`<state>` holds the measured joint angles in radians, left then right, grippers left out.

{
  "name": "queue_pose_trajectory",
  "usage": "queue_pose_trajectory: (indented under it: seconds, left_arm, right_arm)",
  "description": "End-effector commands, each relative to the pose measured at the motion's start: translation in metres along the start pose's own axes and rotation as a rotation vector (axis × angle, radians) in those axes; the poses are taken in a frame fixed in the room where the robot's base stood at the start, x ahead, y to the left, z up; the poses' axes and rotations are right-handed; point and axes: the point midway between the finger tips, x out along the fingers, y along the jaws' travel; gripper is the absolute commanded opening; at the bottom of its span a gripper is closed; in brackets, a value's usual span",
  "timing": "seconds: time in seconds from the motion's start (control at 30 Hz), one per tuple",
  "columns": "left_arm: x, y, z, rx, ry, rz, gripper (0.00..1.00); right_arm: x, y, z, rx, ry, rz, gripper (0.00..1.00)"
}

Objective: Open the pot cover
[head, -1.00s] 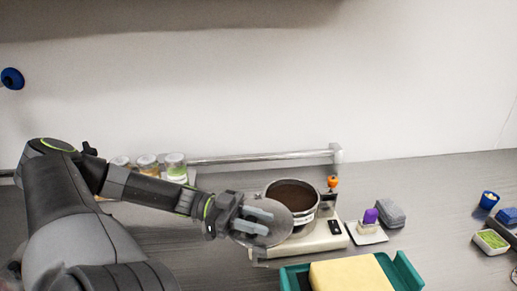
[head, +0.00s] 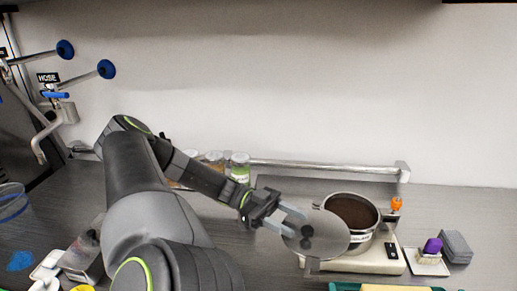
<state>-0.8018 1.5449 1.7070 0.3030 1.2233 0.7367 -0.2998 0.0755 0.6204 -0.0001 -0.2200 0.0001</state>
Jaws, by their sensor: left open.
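The pot (head: 373,236) is a metal pot on a pale flat appliance (head: 362,261). Its top is uncovered and shows dark brown contents (head: 353,211). The pot cover (head: 331,240) is a round, grey, see-through disc with a dark knob (head: 306,236). It is at the pot's left side, overlapping the pot's left edge in the head view; I cannot tell what it rests on. My left gripper (head: 292,222) is open, its fingers over the cover's left part, short of the knob. It is not closed on the cover. My right gripper is not in view.
Capped jars (head: 239,166) stand behind my left arm near a metal rail (head: 300,166). Right of the pot are an orange-topped item (head: 397,203), a purple item (head: 432,246) on a white tray, and a grey block (head: 456,246). The counter at the far right is clear.

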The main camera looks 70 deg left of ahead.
Motion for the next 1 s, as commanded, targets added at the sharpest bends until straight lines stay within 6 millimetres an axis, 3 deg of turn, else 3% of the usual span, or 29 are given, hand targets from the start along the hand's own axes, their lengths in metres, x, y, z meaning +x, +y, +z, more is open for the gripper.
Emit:
queue_pose_trajectory:
  seconds: [0.2,0.4,0.63,1.0]
  left_arm:
    - [-0.053,-0.001,0.000,0.000,-0.005,-0.003,0.48]
    - [-0.088,-0.001,0.002,0.002,-0.002,-0.002,0.48]
    - [-0.106,0.000,0.001,0.001,-0.001,0.000,0.48]
    - [-0.107,0.000,0.000,0.001,0.001,0.001,0.48]
  right_arm:
    - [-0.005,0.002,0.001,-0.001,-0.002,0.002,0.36]
    - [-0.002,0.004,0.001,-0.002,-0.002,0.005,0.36]
    - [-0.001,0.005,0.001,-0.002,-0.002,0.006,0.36]
    - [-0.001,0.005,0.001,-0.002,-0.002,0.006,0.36]
